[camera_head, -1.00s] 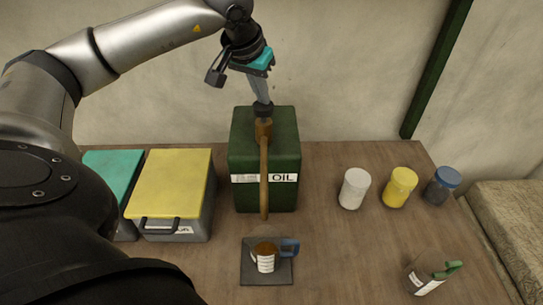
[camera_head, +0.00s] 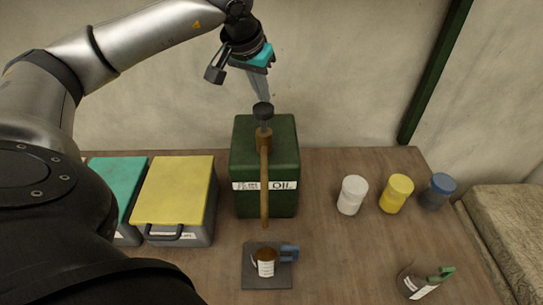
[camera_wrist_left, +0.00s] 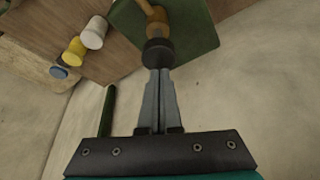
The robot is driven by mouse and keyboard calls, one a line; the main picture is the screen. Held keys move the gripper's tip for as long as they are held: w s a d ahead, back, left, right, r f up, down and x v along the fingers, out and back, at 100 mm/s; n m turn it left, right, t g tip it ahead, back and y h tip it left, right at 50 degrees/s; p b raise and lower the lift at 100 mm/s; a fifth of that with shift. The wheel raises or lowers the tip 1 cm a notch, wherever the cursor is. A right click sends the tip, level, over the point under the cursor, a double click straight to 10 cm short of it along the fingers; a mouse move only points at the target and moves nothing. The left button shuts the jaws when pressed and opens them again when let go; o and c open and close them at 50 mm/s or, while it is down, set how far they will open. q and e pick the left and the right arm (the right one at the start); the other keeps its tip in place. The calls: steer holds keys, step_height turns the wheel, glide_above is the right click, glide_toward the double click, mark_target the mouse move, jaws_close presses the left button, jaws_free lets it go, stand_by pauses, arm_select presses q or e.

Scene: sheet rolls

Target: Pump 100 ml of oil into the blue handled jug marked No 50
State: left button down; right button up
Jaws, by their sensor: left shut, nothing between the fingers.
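The green oil can (camera_head: 265,204) stands on the table with a dark pump knob (camera_head: 264,111) and a wooden spout (camera_head: 264,190) pointing down in front. The blue-handled jug (camera_head: 266,262) stands on a dark square plate (camera_head: 265,281) below the spout. It looks brown inside; its label is too small to read. My left gripper (camera_head: 265,99) is shut and empty, fingertips right over the pump knob. The left wrist view shows the shut fingers (camera_wrist_left: 157,75) close to the knob (camera_wrist_left: 158,54); whether they touch is unclear. My right gripper is not in view.
A green-handled jug (camera_head: 416,284) stands front right. White (camera_head: 352,195), yellow (camera_head: 396,194) and blue-lidded (camera_head: 438,191) jars stand to the can's right. A yellow-lidded box (camera_head: 174,190) and a teal-lidded one (camera_head: 117,184) stand left. The table is clear between can and green-handled jug.

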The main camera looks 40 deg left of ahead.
mark_target(261, 110)
arm_select(q)
steer(key=shift+f, duration=0.1)
steer(key=shift+s+f+b, duration=0.1)
steer(key=shift+f+b, duration=1.9)
steer(key=shift+f, duration=0.5)
steer(key=shift+r, duration=0.1)
steer(key=shift+r+p, duration=2.1)
steer(key=shift+r, duration=0.4)
step_height(261, 110, up, 6)
steer(key=p, duration=0.5)
